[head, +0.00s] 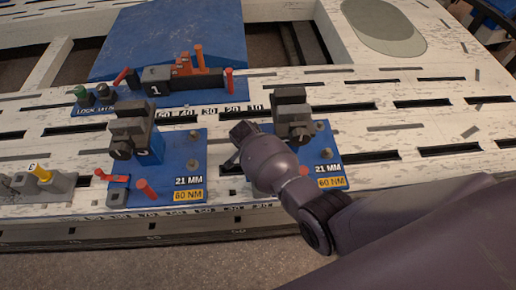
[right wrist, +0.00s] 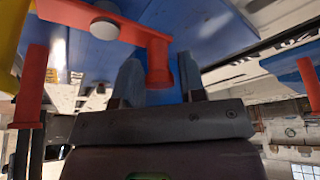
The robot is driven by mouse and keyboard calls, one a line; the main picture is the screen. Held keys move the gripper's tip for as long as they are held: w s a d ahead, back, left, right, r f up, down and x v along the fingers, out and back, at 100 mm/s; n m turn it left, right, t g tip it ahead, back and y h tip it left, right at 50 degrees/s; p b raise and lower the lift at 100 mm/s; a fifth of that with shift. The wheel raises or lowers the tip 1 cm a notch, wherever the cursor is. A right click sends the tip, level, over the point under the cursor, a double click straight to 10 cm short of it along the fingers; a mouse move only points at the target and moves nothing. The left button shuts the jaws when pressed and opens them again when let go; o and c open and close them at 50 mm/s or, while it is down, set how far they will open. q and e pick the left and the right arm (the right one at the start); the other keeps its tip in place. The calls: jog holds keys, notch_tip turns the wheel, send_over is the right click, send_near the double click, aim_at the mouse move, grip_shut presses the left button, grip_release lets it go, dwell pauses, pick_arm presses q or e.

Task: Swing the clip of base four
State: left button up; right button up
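The right-hand blue base plate (head: 328,150), marked 21 MM and 60 NM, carries a dark clamp block (head: 292,112). My right arm covers its number and its clip in the head view. In the right wrist view a red clip (right wrist: 132,30) turns on a grey round pivot (right wrist: 105,27) against the blue plate. My right gripper (right wrist: 161,82) is open, with the clip's red end between its fingers, closer to the left finger. In the head view the right gripper (head: 242,131) is at the plate's left edge. My left gripper is not in view.
Another blue base (head: 190,145), numbered 3, stands to the left with a red clip and red peg. A longer blue base (head: 190,98) with block 1 lies behind. Red pegs (right wrist: 30,85) flank the right gripper.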

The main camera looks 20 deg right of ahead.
jog(key=c, duration=0.6)
jog(key=shift+o, duration=0.2)
